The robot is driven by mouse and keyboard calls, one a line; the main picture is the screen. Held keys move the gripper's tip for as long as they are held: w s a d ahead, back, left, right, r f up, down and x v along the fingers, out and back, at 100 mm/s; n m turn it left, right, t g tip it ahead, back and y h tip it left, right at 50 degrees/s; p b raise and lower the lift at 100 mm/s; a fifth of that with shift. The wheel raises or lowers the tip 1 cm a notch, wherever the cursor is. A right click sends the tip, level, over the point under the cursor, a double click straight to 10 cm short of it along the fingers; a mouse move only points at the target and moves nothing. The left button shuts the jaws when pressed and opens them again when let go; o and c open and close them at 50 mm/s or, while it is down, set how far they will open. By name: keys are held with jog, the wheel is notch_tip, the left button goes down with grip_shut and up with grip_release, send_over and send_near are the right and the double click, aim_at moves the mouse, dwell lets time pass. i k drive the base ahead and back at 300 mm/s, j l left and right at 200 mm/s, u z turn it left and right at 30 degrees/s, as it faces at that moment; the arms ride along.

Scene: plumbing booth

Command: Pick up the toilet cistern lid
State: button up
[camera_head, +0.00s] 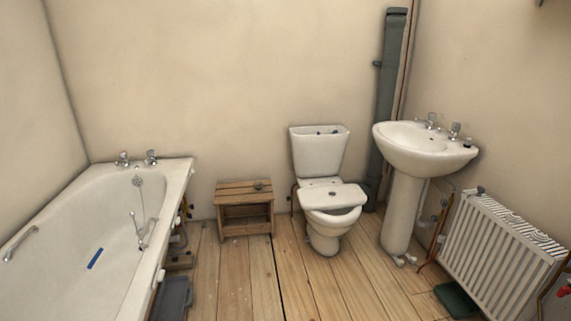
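The toilet cistern (318,156) stands against the back wall, right of centre. Its top is open, and small dark fittings show inside. A white slab with a small round grey spot in its middle, which looks like the cistern lid (345,200), lies flat across the rear of the toilet bowl (323,243), in front of the cistern. The front of the bowl opening shows beyond it. My gripper is not in view.
A wooden stool (244,223) with a small dark item on top stands left of the toilet. A pedestal basin (400,215) and radiator (495,245) are on the right, a bath (175,190) on the left. The wooden floor (300,285) before the toilet is clear.

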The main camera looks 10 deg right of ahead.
aim_at(313, 199)
jog(key=i+j+z, duration=0.1)
jog(key=i, duration=0.45)
jog(key=i+j+z, duration=0.1)
jog(key=i, duration=0.45)
jog(key=i+j+z, duration=0.1)
jog(key=i+j, duration=0.15)
jog(key=i, duration=0.3)
jog(key=i+j, duration=0.25)
jog(key=i, duration=0.3)
jog(key=i+j+z, duration=0.15)
jog(key=i, duration=0.4)
jog(key=i+j+z, duration=0.1)
jog(key=i+j, duration=0.3)
jog(key=i+j+z, duration=0.1)
jog(key=i+j, duration=0.25)
jog(key=i, duration=0.3)
